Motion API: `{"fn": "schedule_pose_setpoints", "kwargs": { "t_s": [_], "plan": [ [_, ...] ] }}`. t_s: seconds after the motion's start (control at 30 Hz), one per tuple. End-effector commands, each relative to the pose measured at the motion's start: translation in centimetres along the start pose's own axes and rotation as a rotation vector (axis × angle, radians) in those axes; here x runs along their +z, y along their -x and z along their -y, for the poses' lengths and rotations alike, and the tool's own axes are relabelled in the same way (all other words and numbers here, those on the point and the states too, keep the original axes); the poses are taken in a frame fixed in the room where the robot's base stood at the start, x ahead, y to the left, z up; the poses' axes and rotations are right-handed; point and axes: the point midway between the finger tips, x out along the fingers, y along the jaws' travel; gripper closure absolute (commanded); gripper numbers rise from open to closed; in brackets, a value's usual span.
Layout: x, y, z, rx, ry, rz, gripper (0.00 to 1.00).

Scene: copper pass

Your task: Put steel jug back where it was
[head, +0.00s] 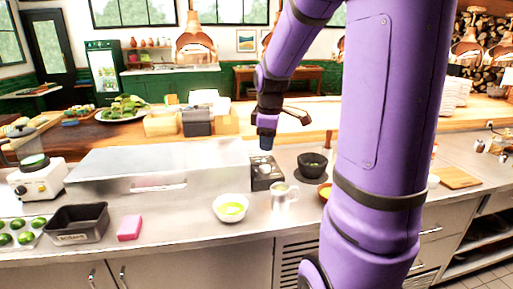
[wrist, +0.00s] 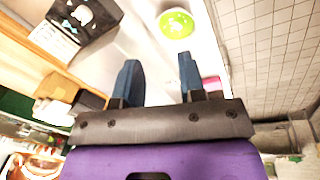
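The steel jug (head: 284,197) stands upright on the steel counter in the head view, just right of a white bowl (head: 231,208) with green contents. My gripper (head: 267,143) hangs above and behind the jug, apart from it, over a dark boxy device (head: 266,173) on the counter. In the wrist view my gripper (wrist: 159,72) shows two blue fingers spread apart with nothing between them. The bowl also shows beyond the fingertips in the wrist view (wrist: 177,23). I cannot make out the jug in the wrist view.
A black bowl (head: 312,164) stands right of the dark device. My arm hides part of the right counter.

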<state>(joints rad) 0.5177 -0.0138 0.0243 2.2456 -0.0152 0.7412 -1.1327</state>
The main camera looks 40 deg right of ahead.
Motion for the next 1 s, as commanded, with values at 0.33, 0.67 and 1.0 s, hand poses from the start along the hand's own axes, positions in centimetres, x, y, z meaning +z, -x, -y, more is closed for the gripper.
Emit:
{"fn": "schedule_pose_setpoints", "kwargs": {
  "t_s": [0.33,0.67,1.0],
  "plan": [
    [-2.8,8.1,10.3,0.072,-0.258,-0.115,0.63],
    [-1.5,12.4,19.6,0.062,-0.509,-0.256,0.63],
    [0.4,13.5,24.1,0.019,-0.658,-0.334,0.63]
  ]
}}
